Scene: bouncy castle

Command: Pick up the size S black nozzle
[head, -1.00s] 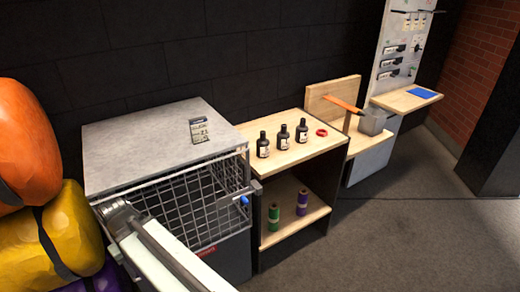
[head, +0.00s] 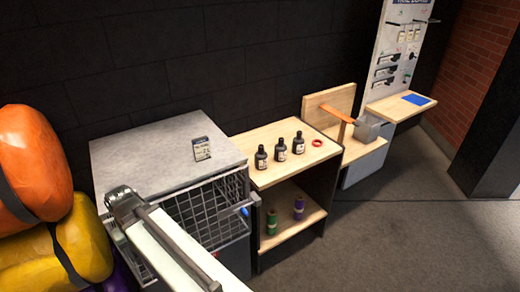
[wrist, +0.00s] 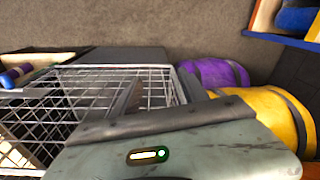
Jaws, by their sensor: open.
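Several black nozzle-like parts (head: 387,70) hang with small pale labels on the upright white board (head: 402,40) at the upper right of the head view. They are too small for me to read a size, so I cannot tell which is S. My arm shows at the lower left of the head view, in front of the wire cage and far from the board. My gripper's fingers are not clearly visible in either view. The wrist view shows no nozzle.
A wire cage (head: 205,215) with a grey top stands near my arm; its blue handle (wrist: 15,76) shows in the wrist view. A wooden shelf (head: 320,155) holds black bottles (head: 298,143) and a red ring (head: 317,143). Floor at right is clear.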

